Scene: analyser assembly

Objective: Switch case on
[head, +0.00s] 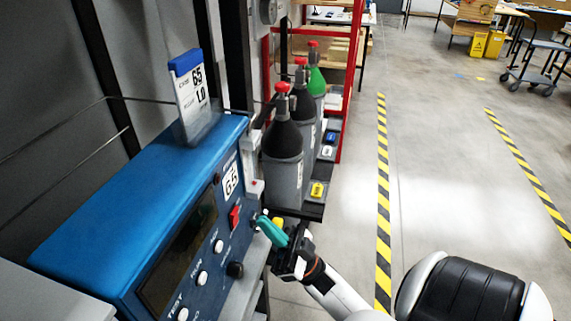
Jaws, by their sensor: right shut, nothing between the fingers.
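The blue analyser case (130,215) stands at the left, its front panel facing right and labelled G5. A red switch (235,216) sits on the front panel near the far end. Whether the switch is on or off is too small to tell. My right gripper (264,221) is shut and empty, with its teal fingertips just right of the red switch. I cannot tell if they touch the panel. My left gripper is not in view.
White knobs (202,277) and a black knob (235,269) line the panel's lower part. A card holder (190,95) stands on the case. Several gas bottles (285,145) stand behind on a shelf. The floor at the right is open, with yellow-black stripes (383,200).

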